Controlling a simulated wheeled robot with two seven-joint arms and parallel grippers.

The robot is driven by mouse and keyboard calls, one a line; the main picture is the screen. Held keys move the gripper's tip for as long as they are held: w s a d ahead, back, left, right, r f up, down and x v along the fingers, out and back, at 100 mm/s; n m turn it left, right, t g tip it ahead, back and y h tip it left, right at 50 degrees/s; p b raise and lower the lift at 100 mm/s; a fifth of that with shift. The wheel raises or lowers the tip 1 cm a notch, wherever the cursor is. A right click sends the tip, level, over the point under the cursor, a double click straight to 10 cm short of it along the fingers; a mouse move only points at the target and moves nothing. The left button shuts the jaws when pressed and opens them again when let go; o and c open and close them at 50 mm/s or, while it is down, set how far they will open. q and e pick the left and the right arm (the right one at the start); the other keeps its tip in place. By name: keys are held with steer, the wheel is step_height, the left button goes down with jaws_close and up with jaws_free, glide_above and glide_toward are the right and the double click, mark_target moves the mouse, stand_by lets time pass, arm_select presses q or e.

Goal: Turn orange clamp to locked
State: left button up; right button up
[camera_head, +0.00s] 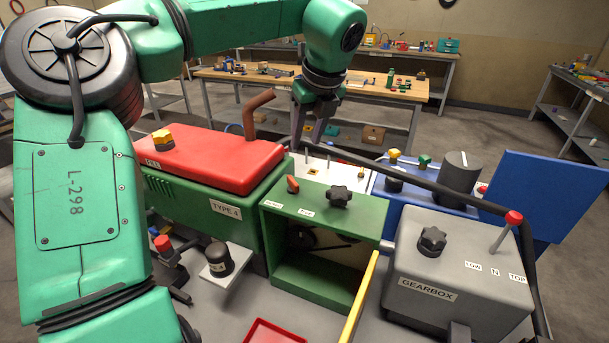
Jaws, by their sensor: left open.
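The orange clamp (292,184) is a small orange handle at the back left of the top of an open green box (325,218). Small white labels lie in front of it, too small to read. A black star knob (339,196) stands just right of it. My left arm comes in from the left and arches over the scene. My left gripper (309,136) points down, open and empty, above and beyond the clamp and apart from it. My right gripper is not in view.
A green case with a red lid (210,157) stands left of the box. A grey gearbox (455,268) with a red-topped lever (508,228) stands right. A black hose (420,182) runs behind the box. A yellow bar (359,298) rises in front.

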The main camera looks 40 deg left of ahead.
arm_select(q)
step_height(320, 180, down, 4)
steer(key=s+a+r+p, duration=0.1)
steer(key=s+p, duration=0.1)
steer(key=p, duration=0.1)
glide_above(292, 179)
steer(key=s+d, duration=0.1)
steer(key=d, duration=0.1)
step_height(292, 179, down, 5)
steer(key=shift+r, duration=0.1)
steer(key=x, duration=0.2)
steer(key=p+x, duration=0.1)
steer(key=shift+w+f, duration=0.35)
steer(key=shift+a+f, duration=0.15)
steer(key=shift+f, duration=0.15)
steer(key=shift+s, duration=0.25)
steer(key=shift+w, duration=0.1)
jaws_close()
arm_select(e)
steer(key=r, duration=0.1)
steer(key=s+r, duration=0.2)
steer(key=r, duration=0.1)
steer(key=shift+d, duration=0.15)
